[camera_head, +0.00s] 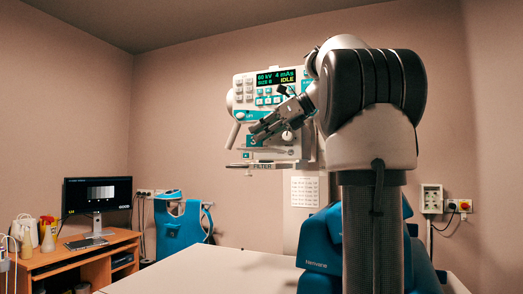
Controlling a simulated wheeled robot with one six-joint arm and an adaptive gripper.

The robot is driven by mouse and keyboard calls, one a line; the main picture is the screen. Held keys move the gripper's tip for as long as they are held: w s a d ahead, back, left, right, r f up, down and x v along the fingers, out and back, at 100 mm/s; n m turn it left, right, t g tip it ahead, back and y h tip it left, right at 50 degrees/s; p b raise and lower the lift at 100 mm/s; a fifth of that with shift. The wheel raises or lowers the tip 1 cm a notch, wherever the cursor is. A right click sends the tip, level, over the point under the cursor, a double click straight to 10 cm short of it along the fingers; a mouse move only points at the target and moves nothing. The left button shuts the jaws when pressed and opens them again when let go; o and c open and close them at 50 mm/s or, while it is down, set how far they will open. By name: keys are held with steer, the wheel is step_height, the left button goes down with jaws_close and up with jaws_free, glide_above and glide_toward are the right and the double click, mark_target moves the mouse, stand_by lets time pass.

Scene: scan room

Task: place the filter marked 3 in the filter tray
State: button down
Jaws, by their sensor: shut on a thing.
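My gripper (257,130) is in front of the control panel, pointing down and to the left. It is shut on a small teal filter marked 3 (253,142), whose lower part shows just below the fingertips. The filter tray (262,164) is a thin ledge with the word FILTER at the bottom of the panel. The filter is above the tray and looks apart from it. The gap in depth between them is hard to judge. The fingers hide the filter's upper part.
The control panel (243,84) has a lit display, several buttons and a knob near my gripper. A handle sticks out at its left. A pale table (200,272) lies below. A desk (75,255) with a monitor (97,193) and a blue apron (178,228) stand left.

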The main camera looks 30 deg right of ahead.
mark_target(262, 147)
steer(key=shift+w+d+f, duration=0.1)
steer(key=shift+f, duration=2.45)
steer(key=c, duration=1.5)
jaws_free()
steer(key=shift+f, duration=0.1)
steer(key=shift+o, duration=0.2)
steer(key=v, duration=1.2)
